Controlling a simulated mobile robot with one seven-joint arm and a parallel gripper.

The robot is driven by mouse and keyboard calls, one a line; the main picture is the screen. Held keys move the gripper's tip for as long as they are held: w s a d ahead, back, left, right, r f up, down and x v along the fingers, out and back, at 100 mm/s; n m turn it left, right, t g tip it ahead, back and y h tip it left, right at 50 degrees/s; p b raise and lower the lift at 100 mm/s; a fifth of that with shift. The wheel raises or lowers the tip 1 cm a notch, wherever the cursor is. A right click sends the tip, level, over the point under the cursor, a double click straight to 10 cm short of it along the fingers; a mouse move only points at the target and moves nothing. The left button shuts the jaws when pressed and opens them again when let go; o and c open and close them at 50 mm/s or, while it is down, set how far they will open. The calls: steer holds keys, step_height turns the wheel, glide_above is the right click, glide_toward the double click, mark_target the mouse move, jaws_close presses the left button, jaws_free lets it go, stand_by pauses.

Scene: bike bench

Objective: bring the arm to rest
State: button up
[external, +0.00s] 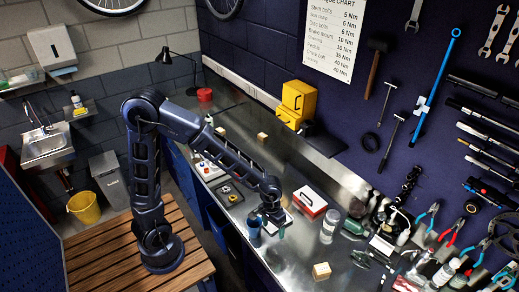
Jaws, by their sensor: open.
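My arm rises from its base on the slatted wooden platform (105,262) and reaches right over the steel bench (292,262). My gripper (270,222) points down low over the bench, close to a blue cup (254,234) on its left. The gripper is small in the picture and its fingers are partly hidden by the wrist. I see nothing held between the jaws. A pale flat thing lies by the gripper, partly covered by it.
A red and white box (310,202) and a clear jar (329,226) stand right of my gripper. Wooden blocks sit at the front (321,271) and back (262,137). Bottles and pliers crowd the bench's right end. A black lamp (178,58) stands behind.

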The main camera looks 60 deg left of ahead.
steer(key=s+a+r+t, duration=0.1)
steer(key=s+a+r, duration=0.4)
steer(key=a, duration=0.4)
steer(key=s+a+r+m+t+y, duration=0.1)
steer(key=s+a+r+t, duration=0.1)
steer(key=s+a+r, duration=0.4)
steer(key=s+a+r+t, duration=0.1)
steer(key=s+a+r, duration=0.4)
steer(key=a, duration=0.8)
steer(key=shift+s+r+t+y, duration=0.3)
steer(key=shift+s+r, duration=0.1)
steer(key=shift+s, duration=0.5)
